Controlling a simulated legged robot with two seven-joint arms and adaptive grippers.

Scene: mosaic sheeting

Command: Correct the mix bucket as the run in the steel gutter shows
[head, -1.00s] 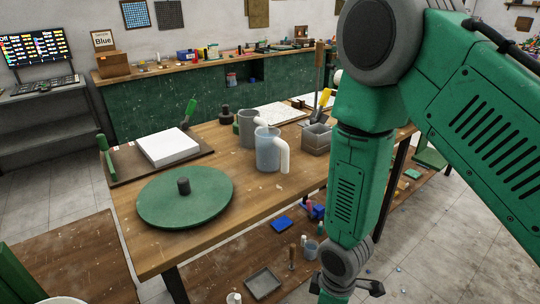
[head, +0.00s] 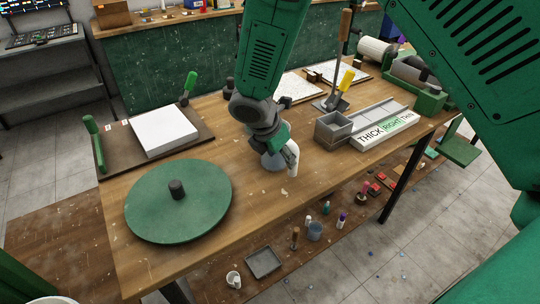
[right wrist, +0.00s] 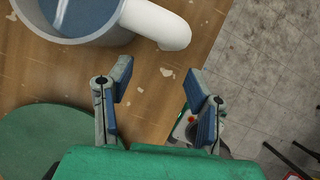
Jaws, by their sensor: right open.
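A grey-blue jug (head: 272,163) with a thick white handle (head: 294,158) stands on the wooden bench, mostly hidden by my right arm in the head view. The right wrist view shows its rim (right wrist: 118,36), blue-grey contents and the handle (right wrist: 158,24). I cannot tell if it is the mix bucket. My right gripper (right wrist: 160,80) is open and empty, close beside the handle. The steel gutter (head: 368,118) lies at the bench's right, behind a sign (head: 386,131) reading THICK, RIGHT, THIN, with RIGHT on green. Its contents are too small to tell. My left gripper is out of view.
A green turntable (head: 178,212) and a white slab (head: 166,133) are at left.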

